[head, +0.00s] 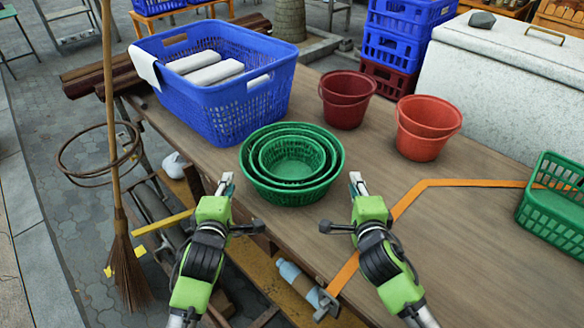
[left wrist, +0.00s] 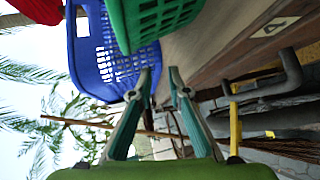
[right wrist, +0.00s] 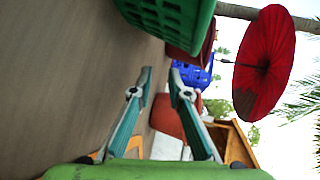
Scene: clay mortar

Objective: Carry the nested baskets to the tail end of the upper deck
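The nested baskets (head: 290,161) are round, green and stacked inside one another on the wooden deck (head: 470,225), near its front edge. My left gripper (head: 226,184) is open just left of and below the baskets. My right gripper (head: 356,184) is open just right of and below them. Neither touches the baskets as far as I can tell. The outer basket's wall shows at the top of the left wrist view (left wrist: 150,20) and of the right wrist view (right wrist: 170,20). Nothing is between the fingers of either gripper.
A large blue basket (head: 195,108) with white rolls stands behind left. Dark red (head: 346,97) and orange-red (head: 427,126) buckets stand behind right. A green rectangular basket (head: 553,205) sits at the far right. An orange strap (head: 470,183) crosses the deck. A broom (head: 126,270) stands at left.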

